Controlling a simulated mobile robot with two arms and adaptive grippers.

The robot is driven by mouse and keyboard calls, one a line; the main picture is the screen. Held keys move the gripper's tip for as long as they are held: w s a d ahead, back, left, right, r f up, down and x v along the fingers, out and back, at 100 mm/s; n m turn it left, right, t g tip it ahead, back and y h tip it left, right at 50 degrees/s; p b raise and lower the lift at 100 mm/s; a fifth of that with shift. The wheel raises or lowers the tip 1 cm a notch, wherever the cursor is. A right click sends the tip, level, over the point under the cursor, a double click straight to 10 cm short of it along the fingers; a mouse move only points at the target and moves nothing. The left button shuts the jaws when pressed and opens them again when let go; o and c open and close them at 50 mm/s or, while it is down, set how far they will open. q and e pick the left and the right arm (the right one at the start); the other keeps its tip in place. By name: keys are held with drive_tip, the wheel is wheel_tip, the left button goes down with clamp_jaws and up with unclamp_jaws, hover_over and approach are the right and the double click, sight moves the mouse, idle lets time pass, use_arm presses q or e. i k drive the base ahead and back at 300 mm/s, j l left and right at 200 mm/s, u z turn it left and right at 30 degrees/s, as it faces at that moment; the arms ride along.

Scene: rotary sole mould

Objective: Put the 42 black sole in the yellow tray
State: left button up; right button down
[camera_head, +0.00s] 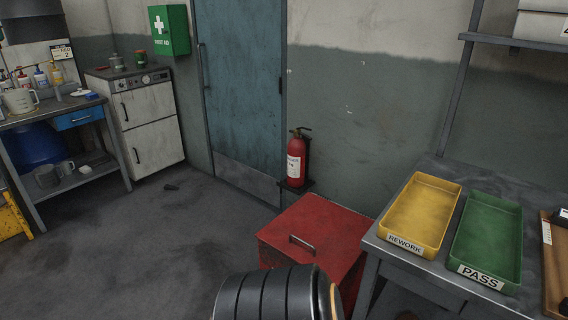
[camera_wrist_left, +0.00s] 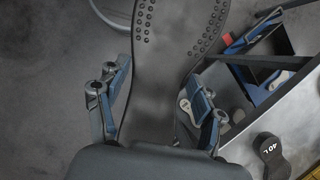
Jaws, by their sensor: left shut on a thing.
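In the left wrist view a black sole (camera_wrist_left: 165,75) with round studs at its far end lies between the two fingers of my left gripper (camera_wrist_left: 158,88), which is shut on it. No size mark is readable on the sole. In the head view the yellow tray (camera_head: 388,231), labelled REWORK, stands on the grey bench at the right and looks empty. Neither the sole nor my left gripper shows in the head view. My right gripper is not clearly seen in either view.
A green tray (camera_head: 457,253) labelled PASS stands right of the yellow one. A red cabinet (camera_head: 300,225) stands left of the bench (camera_head: 440,168). In the left wrist view a dark piece marked TOP (camera_wrist_left: 270,150) lies near the bench edge, and blue-and-dark parts (camera_wrist_left: 262,85) are unclear.

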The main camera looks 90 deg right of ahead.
sight(421, 213)
drive_tip(key=z, duration=2)
